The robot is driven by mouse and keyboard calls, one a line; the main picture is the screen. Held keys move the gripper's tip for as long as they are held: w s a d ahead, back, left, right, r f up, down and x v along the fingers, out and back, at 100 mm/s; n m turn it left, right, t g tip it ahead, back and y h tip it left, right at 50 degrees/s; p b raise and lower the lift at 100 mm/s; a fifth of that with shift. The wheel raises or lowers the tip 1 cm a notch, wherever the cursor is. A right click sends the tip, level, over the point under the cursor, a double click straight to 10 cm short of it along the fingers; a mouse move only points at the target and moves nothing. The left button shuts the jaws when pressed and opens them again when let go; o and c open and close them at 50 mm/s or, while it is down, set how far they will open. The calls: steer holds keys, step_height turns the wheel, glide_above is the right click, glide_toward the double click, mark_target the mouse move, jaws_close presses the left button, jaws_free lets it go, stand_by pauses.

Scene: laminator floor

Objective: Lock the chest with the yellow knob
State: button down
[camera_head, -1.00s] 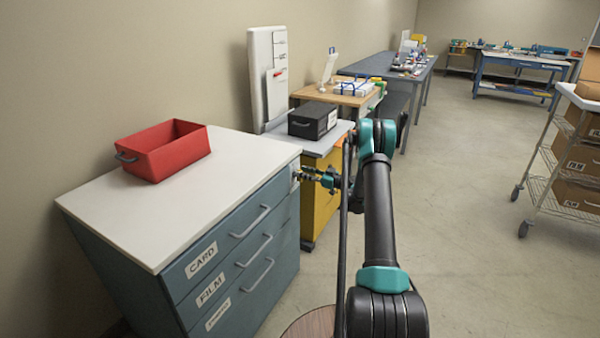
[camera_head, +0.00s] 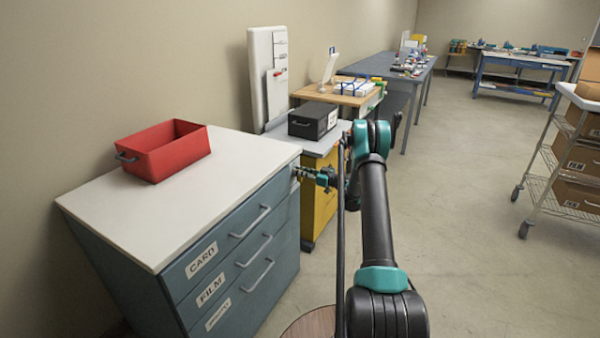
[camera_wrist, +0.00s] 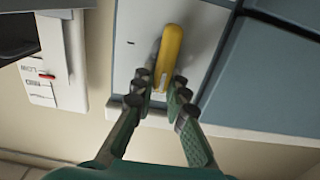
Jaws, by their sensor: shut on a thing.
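The blue-grey chest (camera_head: 235,255) has a white top and drawers labelled CARD and FILM, with a third label too small to read. The yellow knob (camera_wrist: 173,45) is a long lever on a pale plate (camera_wrist: 130,45), beside blue panels in the wrist view. My gripper (camera_wrist: 163,88) is shut on the lower end of the knob, one finger on each side. In the head view my gripper (camera_head: 310,173) is at the chest's far right front corner, and the knob cannot be made out there.
A red bin (camera_head: 165,150) sits on the chest top. Behind the chest stands a yellow cabinet (camera_head: 322,200) with a black box (camera_head: 312,121) on it. A wire cart with boxes (camera_head: 570,170) stands at the right. The floor between is clear.

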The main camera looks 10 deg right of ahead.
steer(key=shift+m, duration=0.4)
steer(key=shift+w+d+f+m, duration=0.3)
steer(key=shift+w+f+m, duration=0.15)
steer(key=shift+m, duration=2.4)
steer(key=shift+w+d+f+m, duration=0.3)
steer(key=shift+f+m, duration=0.2)
steer(key=shift+m, duration=2.4)
steer(key=shift+w+d+f+m, duration=0.3)
steer(key=shift+w+f+m, duration=0.15)
steer(key=shift+m, duration=2.4)
steer(key=shift+s, duration=0.1)
steer(key=c, duration=1.5)
jaws_free()
steer(key=shift+c, duration=0.2)
steer(key=v, duration=1.2)
